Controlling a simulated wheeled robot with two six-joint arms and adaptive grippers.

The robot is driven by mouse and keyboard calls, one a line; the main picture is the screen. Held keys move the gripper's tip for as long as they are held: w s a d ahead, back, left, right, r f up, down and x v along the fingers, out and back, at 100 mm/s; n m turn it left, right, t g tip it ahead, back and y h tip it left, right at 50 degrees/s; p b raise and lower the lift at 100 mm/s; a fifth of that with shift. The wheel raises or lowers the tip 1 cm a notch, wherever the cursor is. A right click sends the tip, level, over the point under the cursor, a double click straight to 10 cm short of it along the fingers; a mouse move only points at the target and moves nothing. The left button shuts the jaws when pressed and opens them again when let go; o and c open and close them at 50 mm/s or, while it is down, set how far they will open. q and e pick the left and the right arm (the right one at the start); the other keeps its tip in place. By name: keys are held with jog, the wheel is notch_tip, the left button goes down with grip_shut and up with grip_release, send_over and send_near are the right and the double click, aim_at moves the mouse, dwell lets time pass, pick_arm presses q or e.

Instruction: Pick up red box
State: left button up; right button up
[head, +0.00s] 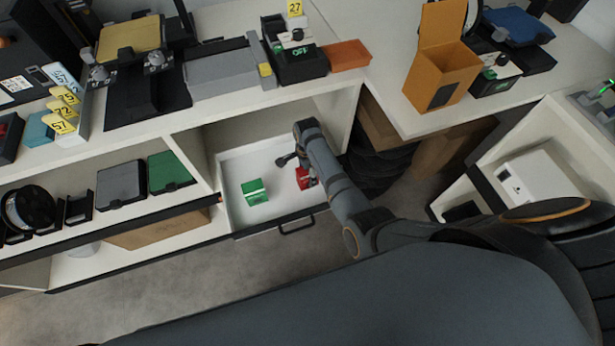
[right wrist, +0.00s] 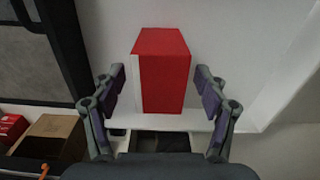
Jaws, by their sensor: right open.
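The red box (head: 303,178) stands in an open white drawer (head: 232,166), partly hidden by my right arm in the head view. In the right wrist view the red box (right wrist: 163,75) lies between the two fingers of my right gripper (right wrist: 160,88). The fingers are open, one on each side, with a visible gap between each finger and the box. In the head view my right gripper (head: 295,160) is inside the drawer area, at the box. My left gripper is not in view.
A green box (head: 256,191) sits in the same drawer, left of the red box. The drawer has a dark front edge with a handle (head: 297,225). The counter above holds trays and devices. An orange carton (head: 438,75) stands on the right-hand counter.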

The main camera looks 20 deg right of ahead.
notch_tip(320, 180, down, 3)
jog(key=shift+r+b, duration=0.1)
jog(key=shift+b, duration=0.2)
jog(key=shift+c, duration=0.2)
jog(key=c, duration=1.2)
jog(key=shift+r, duration=0.1)
jog(key=shift+c, duration=0.2)
